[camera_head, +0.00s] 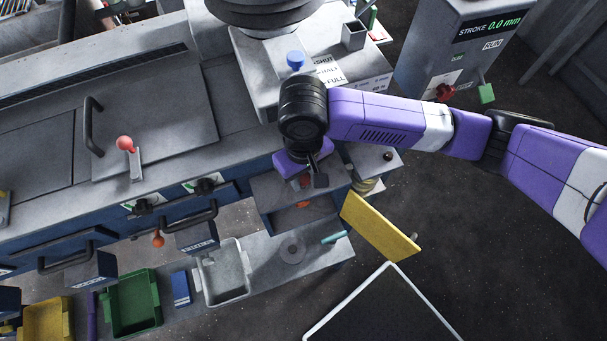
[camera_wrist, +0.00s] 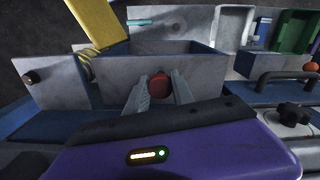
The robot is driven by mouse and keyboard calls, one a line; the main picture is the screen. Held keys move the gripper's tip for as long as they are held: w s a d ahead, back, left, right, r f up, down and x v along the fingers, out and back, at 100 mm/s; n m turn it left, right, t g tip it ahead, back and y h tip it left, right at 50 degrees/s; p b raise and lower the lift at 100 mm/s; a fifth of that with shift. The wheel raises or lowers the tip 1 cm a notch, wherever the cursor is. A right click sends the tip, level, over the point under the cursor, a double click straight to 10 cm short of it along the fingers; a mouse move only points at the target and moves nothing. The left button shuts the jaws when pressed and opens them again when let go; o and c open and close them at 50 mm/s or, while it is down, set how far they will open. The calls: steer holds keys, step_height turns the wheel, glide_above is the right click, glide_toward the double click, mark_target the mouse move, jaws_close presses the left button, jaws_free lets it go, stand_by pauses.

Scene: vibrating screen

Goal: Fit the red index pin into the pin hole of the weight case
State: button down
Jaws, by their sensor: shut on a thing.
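My gripper (camera_wrist: 161,92) is shut on a red, rounded piece (camera_wrist: 159,85) that looks like the head of the red index pin. The pin's shaft is hidden, and I cannot make out the pin hole.
A yellow panel (camera_head: 380,226) juts out beside the box. A dark round knob (camera_head: 388,156) sits on the grey block to the right. A shelf below holds a grey ring (camera_head: 292,250), a teal rod (camera_head: 334,237) and a white bin (camera_head: 223,275). Dark floor lies right.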

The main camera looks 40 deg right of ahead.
mark_target(303, 178)
steer(key=shift+f+b, duration=0.5)
steer(key=shift+f, duration=0.3)
steer(key=c, duration=1)
jaws_free()
step_height(303, 178, up, 8)
steer(key=shift+f, duration=0.1)
steer(key=shift+a, duration=0.1)
